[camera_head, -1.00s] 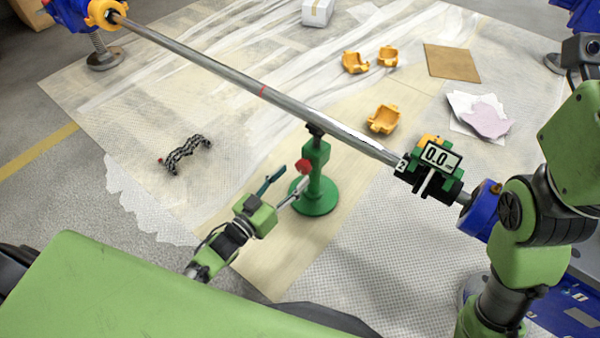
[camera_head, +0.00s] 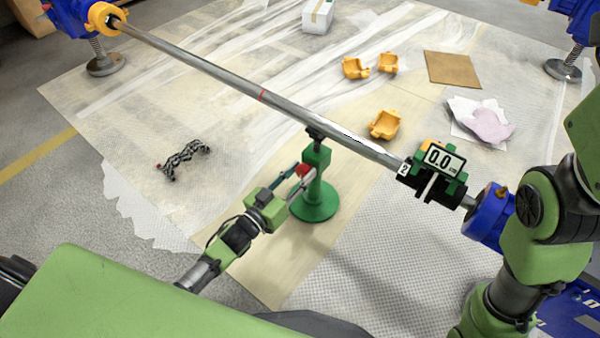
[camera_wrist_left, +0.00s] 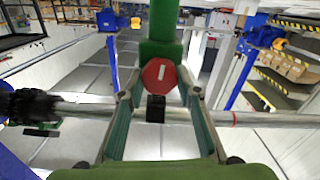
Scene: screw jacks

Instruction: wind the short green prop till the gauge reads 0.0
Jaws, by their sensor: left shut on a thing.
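The short green prop (camera_head: 318,190) stands upright on its round base under the long metal bar (camera_head: 240,83), its dark top at the bar's underside. Its red knob (camera_head: 303,170) faces my left gripper (camera_head: 293,180). The left wrist view shows the red knob (camera_wrist_left: 158,75) with a white mark, near upright, between the finger ends (camera_wrist_left: 160,93). My left gripper is shut on this knob. The gauge (camera_head: 440,159) is clamped on the bar near its right end and reads 0.0. My right arm is at the right; its gripper is out of view.
Blue supports with orange collars (camera_head: 103,15) carry the bar. Orange shells (camera_head: 384,124), a brown board (camera_head: 452,69), pale cloth (camera_head: 488,125), a white box (camera_head: 318,16) and a black jointed piece (camera_head: 183,160) lie on the sheeted floor. Floor in front of the prop is clear.

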